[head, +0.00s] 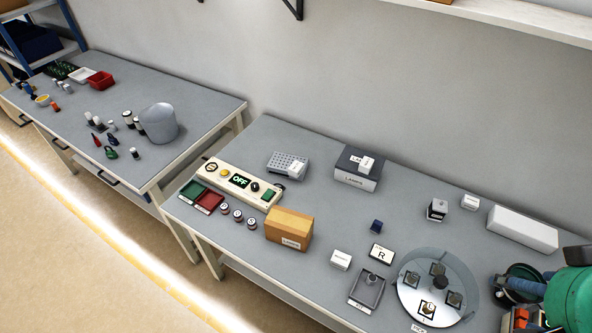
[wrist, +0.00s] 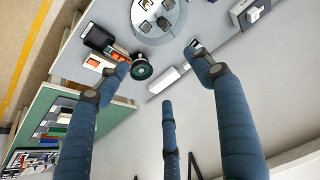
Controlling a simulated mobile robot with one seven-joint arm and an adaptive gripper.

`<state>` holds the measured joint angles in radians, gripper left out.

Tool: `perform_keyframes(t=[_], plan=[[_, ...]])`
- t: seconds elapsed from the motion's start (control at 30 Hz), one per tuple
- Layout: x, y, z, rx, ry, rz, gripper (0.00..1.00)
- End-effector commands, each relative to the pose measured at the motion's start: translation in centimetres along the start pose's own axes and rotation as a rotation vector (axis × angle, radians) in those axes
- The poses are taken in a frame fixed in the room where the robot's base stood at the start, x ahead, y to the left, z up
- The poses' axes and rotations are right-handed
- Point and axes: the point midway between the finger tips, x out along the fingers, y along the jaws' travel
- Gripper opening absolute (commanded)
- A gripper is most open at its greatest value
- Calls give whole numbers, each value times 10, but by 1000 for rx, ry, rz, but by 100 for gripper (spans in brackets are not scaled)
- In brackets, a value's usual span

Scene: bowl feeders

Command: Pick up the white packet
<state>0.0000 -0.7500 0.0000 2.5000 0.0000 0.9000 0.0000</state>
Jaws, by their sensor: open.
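Several white things could be the white packet, and I cannot tell which is meant. A long white block (head: 522,229) lies at the back right of the near bench, and a white block (wrist: 163,80) shows between my fingers in the wrist view. A small white box (head: 341,260) stands at the front middle, and another small white box (head: 470,202) at the back right. My gripper (wrist: 160,72) has its blue fingers spread wide, with nothing held. Part of my arm (head: 574,296) shows at the right edge of the head view.
A glass disc (head: 408,296) with small parts stands at the front right. A tan box (head: 289,229), a control panel (head: 239,181) and a dark labelled box (head: 350,178) stand further left. A second bench (head: 190,112) holds a grey bucket (head: 159,123). The bench middle has bare patches.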

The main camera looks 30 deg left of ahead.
Motion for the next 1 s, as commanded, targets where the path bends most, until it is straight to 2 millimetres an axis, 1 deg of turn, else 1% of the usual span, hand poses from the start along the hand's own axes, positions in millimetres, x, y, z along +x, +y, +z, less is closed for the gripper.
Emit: perform_keyframes(t=[0.37,0.47,0.57,0.67,0.77,1.0], plan=[[0,0,-1,-2,0,-1,69],[0,-2,-5,-12,-2,-5,69],[2,-7,-13,-32,-8,-15,69],[4,-14,-27,-67,-15,-30,69],[8,-24,-45,-117,-26,-50,69],[26,-60,-99,-262,-51,-114,69]])
